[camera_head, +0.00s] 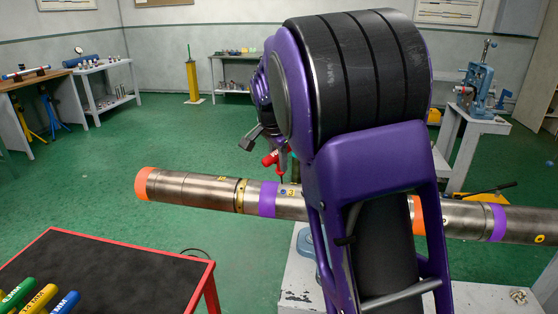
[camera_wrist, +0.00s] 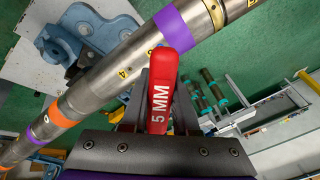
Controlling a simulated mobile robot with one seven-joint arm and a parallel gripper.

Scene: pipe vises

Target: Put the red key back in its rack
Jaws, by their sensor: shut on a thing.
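The red key (camera_wrist: 161,95), marked "5 MM", is held between the fingers of my gripper (camera_wrist: 160,110) in the wrist view. In the head view the red key (camera_head: 270,158) shows small beside my gripper (camera_head: 283,163), just above and behind the pipe (camera_head: 200,190). Its lower part is hidden. At the lower left of the head view, a green key (camera_head: 17,294), a yellow key (camera_head: 40,299) and a blue key (camera_head: 65,303) lie side by side, cut off by the frame edge. The rack's body is not clearly seen.
The keys are at a black-topped table with a red rim (camera_head: 150,250), otherwise clear. The long steel pipe with purple and orange bands crosses the scene, partly hidden by my arm. A blue vise (camera_wrist: 70,40) stands by it. Green floor lies open behind.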

